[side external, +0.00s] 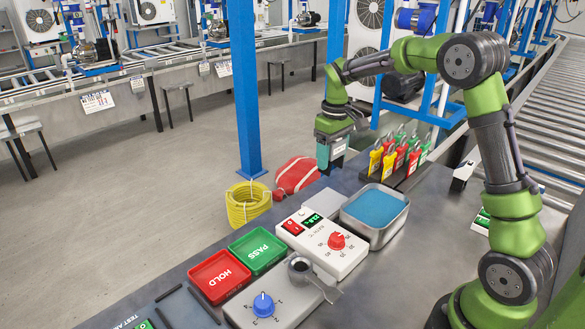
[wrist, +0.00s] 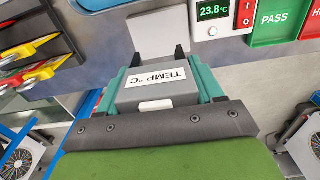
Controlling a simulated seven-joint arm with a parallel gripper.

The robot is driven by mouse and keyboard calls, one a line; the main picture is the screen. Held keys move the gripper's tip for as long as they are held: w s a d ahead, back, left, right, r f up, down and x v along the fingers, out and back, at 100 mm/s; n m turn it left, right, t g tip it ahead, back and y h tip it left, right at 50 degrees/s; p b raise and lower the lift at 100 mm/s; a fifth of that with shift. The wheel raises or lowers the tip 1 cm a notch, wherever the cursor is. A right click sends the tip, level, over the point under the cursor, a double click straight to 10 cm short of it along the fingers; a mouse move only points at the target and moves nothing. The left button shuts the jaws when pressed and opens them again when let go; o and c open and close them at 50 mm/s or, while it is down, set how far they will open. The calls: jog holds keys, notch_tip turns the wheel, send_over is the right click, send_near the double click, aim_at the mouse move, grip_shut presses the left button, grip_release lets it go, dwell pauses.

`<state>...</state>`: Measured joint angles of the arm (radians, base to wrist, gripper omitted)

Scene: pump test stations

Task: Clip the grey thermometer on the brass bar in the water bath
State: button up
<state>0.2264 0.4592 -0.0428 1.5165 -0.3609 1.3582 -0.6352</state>
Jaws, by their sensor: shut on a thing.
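My gripper (wrist: 156,62) is shut on the grey thermometer (wrist: 150,98), a grey block with a white "TEMP °C" label, upside down in the wrist view. In the side view my gripper (side external: 332,160) hangs in the air behind and left of the water bath (side external: 400,222), a grey metal tub of blue water. The bath also shows at the wrist view's top edge (wrist: 100,3), beyond the fingertips. I cannot make out the brass bar in either view. The thermometer is too small to tell clearly in the side view.
A white control box (side external: 325,240) with a red knob stands beside the bath. Green PASS (side external: 258,250) and red HOLD (side external: 220,275) trays lie at its left. Coloured padlocks (side external: 395,155) stand in a rack behind the bath. A blue post (side external: 245,90) rises at left.

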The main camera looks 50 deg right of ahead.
jog(key=s+d+f, duration=0.2)
jog(key=s+d, duration=0.1)
jog(key=s, duration=1)
jog(key=shift+w+d+f, duration=0.1)
jog(key=shift+f, duration=2.4)
jog(key=shift+w+d+f, duration=0.1)
jog(key=shift+f, duration=2.4)
jog(key=shift+f, duration=0.15)
jog(key=o, duration=1.3)
